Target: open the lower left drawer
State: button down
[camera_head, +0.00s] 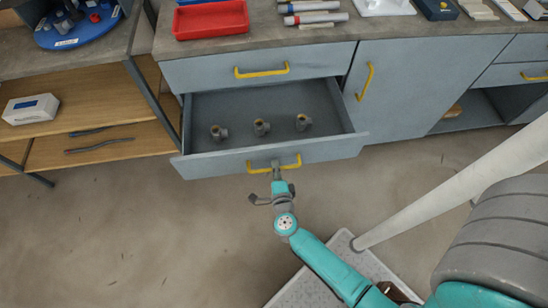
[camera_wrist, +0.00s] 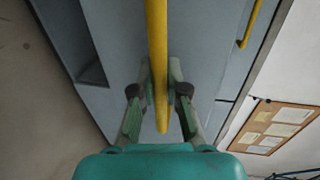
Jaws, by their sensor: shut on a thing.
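The lower left drawer (camera_head: 215,165) is a grey-blue drawer, pulled well out from its cabinet in the head view. Its yellow bar handle (camera_head: 291,164) is on the front panel. My gripper (camera_head: 276,168) is at the middle of this handle. In the wrist view the yellow handle (camera_wrist: 157,50) runs between the two fingers of my gripper (camera_wrist: 160,88), which are shut on it. Inside the drawer are three small grey fittings with yellowish openings, at the left (camera_head: 219,132), middle (camera_head: 261,127) and right (camera_head: 302,122).
The upper drawer (camera_head: 200,72) above is shut. A cabinet door (camera_head: 410,80) stands shut to the right. A red tray (camera_head: 211,20) lies on the worktop. A wooden shelf (camera_head: 110,150) is at the left. The floor (camera_head: 120,240) in front is clear at left.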

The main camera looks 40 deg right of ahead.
jog(key=shift+s+a, duration=0.25)
jog(key=shift+s, duration=0.1)
jog(key=c, duration=1.2)
grip_release()
jog(key=shift+s, duration=0.1)
jog(key=shift+v, duration=5.85)
jog(key=shift+r, duration=0.1)
